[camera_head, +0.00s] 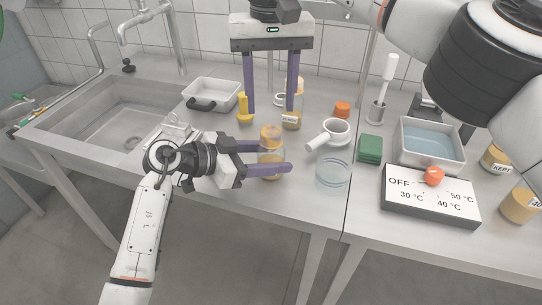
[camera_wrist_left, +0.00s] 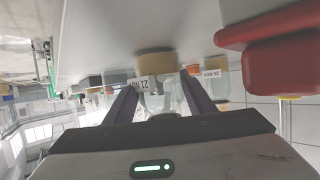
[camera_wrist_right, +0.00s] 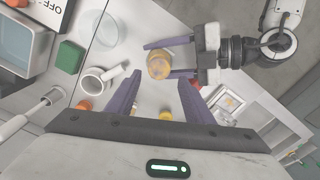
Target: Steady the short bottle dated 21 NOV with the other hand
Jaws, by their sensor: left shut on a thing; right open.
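The short bottle dated 21 NOV (camera_head: 271,151) stands upright near the counter's front edge, with an amber lid. Its label reads 21 NOV in the left wrist view (camera_wrist_left: 143,85). My left gripper (camera_head: 272,160) is shut around this bottle from the left. My right gripper (camera_head: 271,111) is open and empty, pointing down behind and above the bottle. In the right wrist view the bottle (camera_wrist_right: 160,67) lies ahead, beyond the open fingertips. Another bottle (camera_head: 292,118) stands behind, by the right gripper's right finger. A label seeming to read 25 NOV (camera_wrist_left: 212,73) shows in the left wrist view.
A white handled pot (camera_head: 336,130) and a clear glass dish (camera_head: 333,175) stand right of the bottle. Further right are a green block (camera_head: 370,149), a water tray (camera_head: 432,142) and a dial box (camera_head: 430,199). A yellow item (camera_head: 243,108) stands behind left. The sink (camera_head: 110,115) is left.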

